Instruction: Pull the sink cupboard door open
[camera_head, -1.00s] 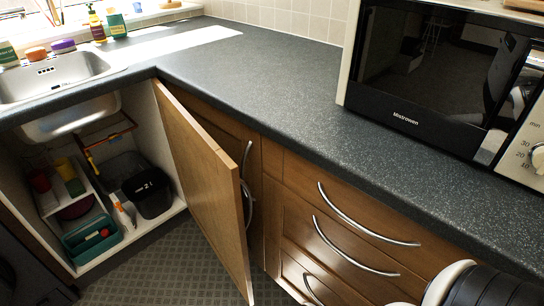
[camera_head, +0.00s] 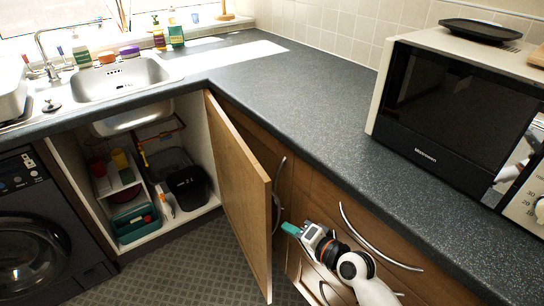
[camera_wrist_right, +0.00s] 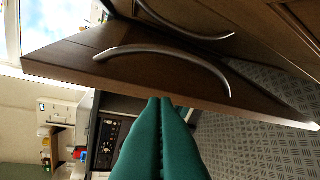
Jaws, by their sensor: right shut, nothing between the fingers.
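The sink cupboard door (camera_head: 240,195) stands wide open, swung out to the right of the cupboard opening below the sink. Its curved metal handle (camera_head: 277,212) is on the face turned toward the drawers. In the right wrist view the door (camera_wrist_right: 75,60) and its handle (camera_wrist_right: 165,52) lie just beyond the fingertips. My right gripper (camera_head: 288,228) is shut and empty, close to the door's free edge and below the handle. Its teal fingers (camera_wrist_right: 160,100) are together in the wrist view; I cannot tell whether they touch the door. My left gripper is not in view.
Inside the cupboard are a black bin (camera_head: 188,188), a teal caddy (camera_head: 137,224) and a white shelf unit. A dark washing machine (camera_head: 35,225) stands at the left. Drawers with curved handles (camera_head: 370,240) are behind my right arm. The patterned floor (camera_head: 190,265) before the cupboard is clear.

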